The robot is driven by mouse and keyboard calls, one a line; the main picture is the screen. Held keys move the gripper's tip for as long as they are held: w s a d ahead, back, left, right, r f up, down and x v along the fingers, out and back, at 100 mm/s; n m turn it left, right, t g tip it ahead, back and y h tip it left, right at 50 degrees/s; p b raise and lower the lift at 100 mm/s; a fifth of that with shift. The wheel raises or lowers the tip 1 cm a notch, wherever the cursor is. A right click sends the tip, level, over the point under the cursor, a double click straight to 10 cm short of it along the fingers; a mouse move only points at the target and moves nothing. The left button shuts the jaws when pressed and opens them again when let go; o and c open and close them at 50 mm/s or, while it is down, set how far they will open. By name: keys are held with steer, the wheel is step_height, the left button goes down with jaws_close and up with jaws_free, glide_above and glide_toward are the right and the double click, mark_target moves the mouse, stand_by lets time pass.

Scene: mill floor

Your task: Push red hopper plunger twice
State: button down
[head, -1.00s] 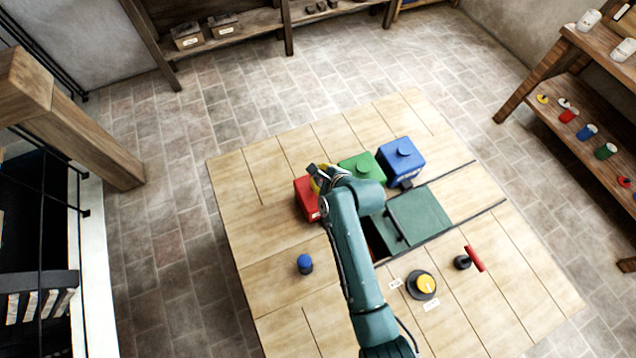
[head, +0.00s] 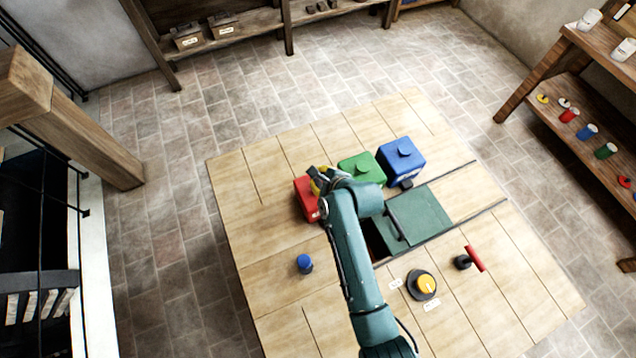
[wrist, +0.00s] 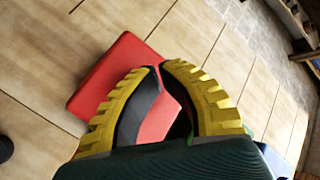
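The red hopper (head: 304,199) is a red box at the left end of a row of hoppers on the wooden table; it also shows in the wrist view (wrist: 112,72). My gripper (head: 317,181) is over the red hopper and hides part of its top in the head view. In the wrist view its yellow fingers (wrist: 161,67) curve together, with their tips almost touching over the red top. Nothing shows held between them. The plunger of the red hopper cannot be made out in either view.
A green hopper (head: 362,168) and a blue hopper (head: 402,160) stand to the right. A green sliding plate (head: 425,214) lies in front of them. A yellow knob (head: 426,285), a red-handled lever (head: 475,259) and a blue-topped button (head: 304,262) stand nearer.

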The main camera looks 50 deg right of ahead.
steer(key=shift+f+b, duration=0.35)
steer(key=shift+f, duration=0.4)
stand_by(0.3)
steer(key=shift+r, duration=0.1)
steer(key=shift+r+p, duration=1.3)
steer(key=shift+p, duration=0.15)
step_height(320, 180, up, 5)
steer(key=p, duration=0.5)
steer(key=shift+r+p, duration=0.1)
steer(key=shift+p, duration=0.2)
